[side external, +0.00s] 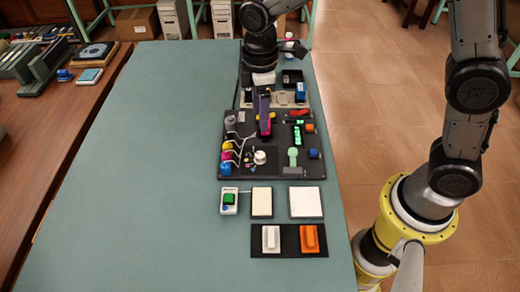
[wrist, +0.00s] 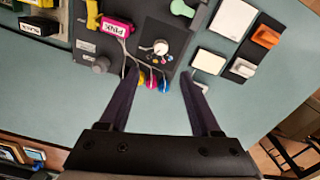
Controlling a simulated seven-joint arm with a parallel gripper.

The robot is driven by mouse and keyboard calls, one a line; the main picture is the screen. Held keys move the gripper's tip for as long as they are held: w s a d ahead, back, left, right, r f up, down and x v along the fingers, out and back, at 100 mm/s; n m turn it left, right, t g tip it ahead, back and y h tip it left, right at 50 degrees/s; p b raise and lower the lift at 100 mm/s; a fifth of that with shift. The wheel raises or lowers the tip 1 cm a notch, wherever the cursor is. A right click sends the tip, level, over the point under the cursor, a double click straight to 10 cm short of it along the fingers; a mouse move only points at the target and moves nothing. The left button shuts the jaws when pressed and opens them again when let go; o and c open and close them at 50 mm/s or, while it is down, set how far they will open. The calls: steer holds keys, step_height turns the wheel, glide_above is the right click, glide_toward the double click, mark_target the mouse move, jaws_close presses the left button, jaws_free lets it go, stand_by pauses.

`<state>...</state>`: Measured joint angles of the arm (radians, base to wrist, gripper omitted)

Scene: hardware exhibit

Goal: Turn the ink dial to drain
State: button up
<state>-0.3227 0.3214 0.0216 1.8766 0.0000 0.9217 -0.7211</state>
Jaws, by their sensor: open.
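The white round dial (side external: 260,157) sits on the black panel (side external: 272,172), with small coloured dots beside it. It also shows in the wrist view (wrist: 162,47), beyond my fingertips and roughly between their lines. Its pointer setting is too small to read. My gripper (wrist: 160,74) is open, its two dark fingers spread apart with nothing held between them. In the side view my gripper (side external: 264,132) hangs over the panel, behind the dial and apart from it in the picture. The height of the fingertips above the panel is hard to tell.
Yellow (side external: 226,145), pink (side external: 226,156) and blue (side external: 226,168) capped parts with pale tubes line the panel's left side. A pink labelled block (wrist: 117,27) and a green handle (side external: 293,158) stand near the dial. The table's left half is clear.

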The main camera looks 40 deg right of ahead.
mark_target(260, 154)
step_height(260, 154, down, 14)
steer(key=shift+r, duration=0.1)
stand_by(0.5)
jaws_close()
